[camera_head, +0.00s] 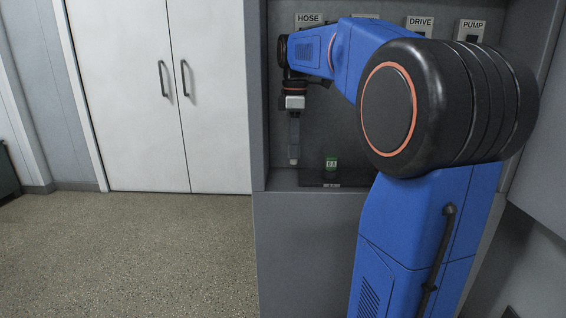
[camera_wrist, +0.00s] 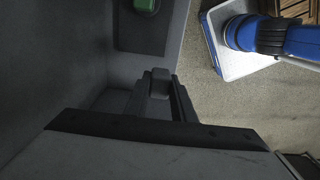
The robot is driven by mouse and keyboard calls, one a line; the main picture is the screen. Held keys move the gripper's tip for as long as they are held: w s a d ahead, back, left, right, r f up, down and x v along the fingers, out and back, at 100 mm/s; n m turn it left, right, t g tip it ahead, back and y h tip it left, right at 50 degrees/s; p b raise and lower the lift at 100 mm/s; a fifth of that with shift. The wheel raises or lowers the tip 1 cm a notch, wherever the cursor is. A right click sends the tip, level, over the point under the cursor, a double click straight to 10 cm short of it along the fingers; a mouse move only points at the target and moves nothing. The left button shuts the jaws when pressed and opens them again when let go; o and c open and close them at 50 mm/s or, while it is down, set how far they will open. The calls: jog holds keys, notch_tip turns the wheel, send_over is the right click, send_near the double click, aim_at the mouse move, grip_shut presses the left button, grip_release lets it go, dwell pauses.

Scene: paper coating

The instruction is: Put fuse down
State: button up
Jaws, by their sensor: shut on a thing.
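My gripper (camera_head: 294,153) points straight down inside the grey cabinet recess, left of a green block. It is shut on a small grey piece, which shows pale at the fingertips in the head view and as a grey block (camera_wrist: 160,82) in the wrist view. I cannot tell for sure that this piece is the fuse; most of it is hidden by the fingers. The small green block (camera_head: 331,163) with a white label stands on a dark pad (camera_head: 345,181). It also shows at the top of the wrist view (camera_wrist: 145,5), apart from my gripper.
Labels reading HOSE (camera_head: 310,20), DRIVE (camera_head: 420,22) and PUMP (camera_head: 470,30) are on the recess's back wall. The recess's side wall (camera_head: 257,110) is close to my gripper's left. White double doors (camera_head: 140,90) and open floor (camera_head: 130,250) lie further left.

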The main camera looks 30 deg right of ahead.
jog(key=w, duration=0.5)
jog(key=shift+a+f, duration=0.15)
jog(key=shift+f, duration=1.4)
jog(key=shift+a+f, duration=0.1)
jog(key=shift+f, duration=1.4)
jog(key=shift+w+f, duration=0.2)
jog(key=shift+f, duration=0.25)
jog(key=o, duration=1)
jog(key=shift+f, duration=0.15)
